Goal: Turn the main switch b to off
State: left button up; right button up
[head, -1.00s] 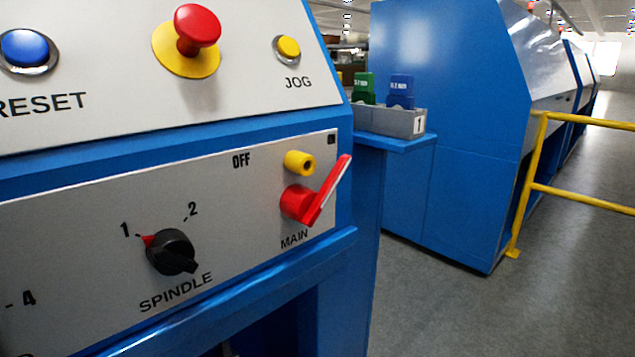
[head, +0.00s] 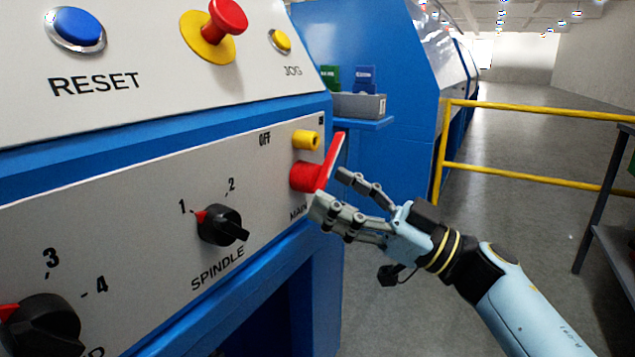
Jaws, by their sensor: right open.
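The main switch (head: 308,176) is a red knob with a red lever on the lower grey panel, above the word MAIN. Its lever slants up and to the right, away from the OFF mark (head: 265,139) at the upper left. A yellow cylindrical part (head: 305,140) sticks out just above the switch. My right gripper (head: 330,193) reaches in from the right with its fingers apart. The fingers are close to the lever and the red knob; I cannot tell whether they touch. My left gripper is not in view.
The panel also holds a black spindle knob (head: 221,225) and another black knob (head: 40,325). Above are a blue reset button (head: 75,29), a red mushroom button (head: 228,16) and a yellow jog button (head: 280,40). A yellow railing (head: 530,114) and open floor lie to the right.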

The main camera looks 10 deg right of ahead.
aim_at(320, 183)
jog(key=shift+x, duration=1.65)
jog(key=shift+w, duration=0.1)
jog(key=shift+c, duration=0.3)
grip_shut()
